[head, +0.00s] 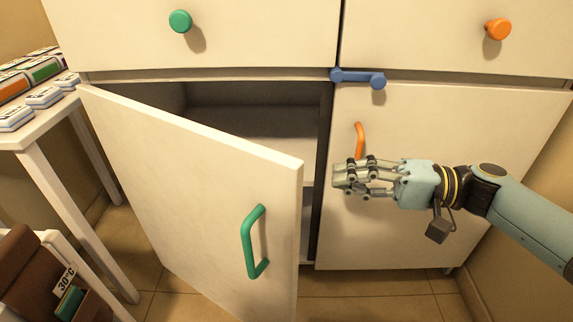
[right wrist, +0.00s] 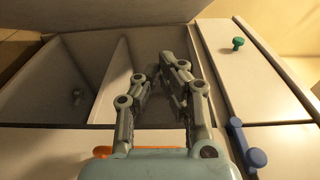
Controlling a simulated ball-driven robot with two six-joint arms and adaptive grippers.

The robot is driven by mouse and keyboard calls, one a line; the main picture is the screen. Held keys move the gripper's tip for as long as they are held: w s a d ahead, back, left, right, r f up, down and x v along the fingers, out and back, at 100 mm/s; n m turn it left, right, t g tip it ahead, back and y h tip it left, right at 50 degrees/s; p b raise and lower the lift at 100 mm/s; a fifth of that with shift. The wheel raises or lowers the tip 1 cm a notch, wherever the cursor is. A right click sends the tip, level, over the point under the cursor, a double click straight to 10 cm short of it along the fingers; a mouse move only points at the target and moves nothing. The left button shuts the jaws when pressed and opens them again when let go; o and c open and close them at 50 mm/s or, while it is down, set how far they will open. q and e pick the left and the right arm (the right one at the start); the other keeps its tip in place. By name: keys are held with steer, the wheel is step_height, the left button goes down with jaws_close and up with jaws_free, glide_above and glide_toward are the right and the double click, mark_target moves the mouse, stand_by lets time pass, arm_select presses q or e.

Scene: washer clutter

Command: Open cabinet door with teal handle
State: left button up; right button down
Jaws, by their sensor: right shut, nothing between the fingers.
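The left cabinet door (head: 185,180) stands ajar, swung out toward me from its left side. Its teal bar handle (head: 255,242) is near the free right edge, and nothing touches it. My right gripper (head: 338,180) is shut and empty in front of the right door (head: 440,135), to the upper right of the teal handle and apart from it. Its fingers point left, just below the orange handle (head: 359,140). In the right wrist view the fingers (right wrist: 158,78) point toward the open cabinet interior (right wrist: 70,85). My left gripper is not in view.
A blue latch (head: 358,78) sits at the top of the closed right door. Drawers above carry a green knob (head: 180,21) and an orange knob (head: 498,29). A white table (head: 45,130) with boxes stands left; a brown basket (head: 25,265) is lower left.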

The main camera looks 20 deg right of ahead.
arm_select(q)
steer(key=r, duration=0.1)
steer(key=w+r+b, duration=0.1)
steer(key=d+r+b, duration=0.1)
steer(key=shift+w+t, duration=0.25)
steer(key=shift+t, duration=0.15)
arm_select(e)
steer(key=w+x, duration=0.1)
steer(key=x, duration=0.9)
steer(key=shift+d+r, duration=0.15)
steer(key=shift+r, duration=0.4)
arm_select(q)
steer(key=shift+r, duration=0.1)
